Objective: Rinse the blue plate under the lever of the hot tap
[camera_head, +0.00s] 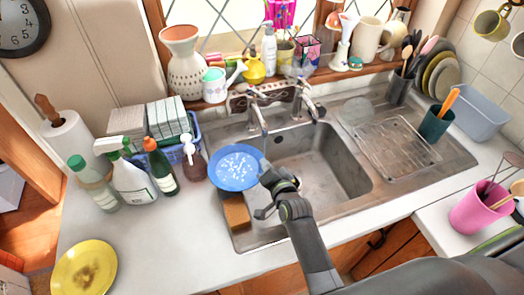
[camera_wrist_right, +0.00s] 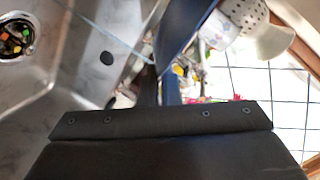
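The blue plate (camera_head: 236,167) has white specks over its face. It is held tilted over the sink's (camera_head: 322,158) left edge, just left of and below the left tap (camera_head: 257,118). My right gripper (camera_head: 268,177) is at the plate's right rim. In the right wrist view the blue plate (camera_wrist_right: 186,32) shows edge-on between the dark fingers (camera_wrist_right: 158,88), which look shut on it. A second tap (camera_head: 312,106) stands to the right. My left gripper is not in view.
A brown sponge (camera_head: 237,212) lies at the sink's front left. Bottles (camera_head: 132,180) and a soap dispenser (camera_head: 193,163) crowd the counter to the left. A yellow plate (camera_head: 84,268) with a brown stain lies front left. A wire rack (camera_head: 395,145) is on the right drainboard.

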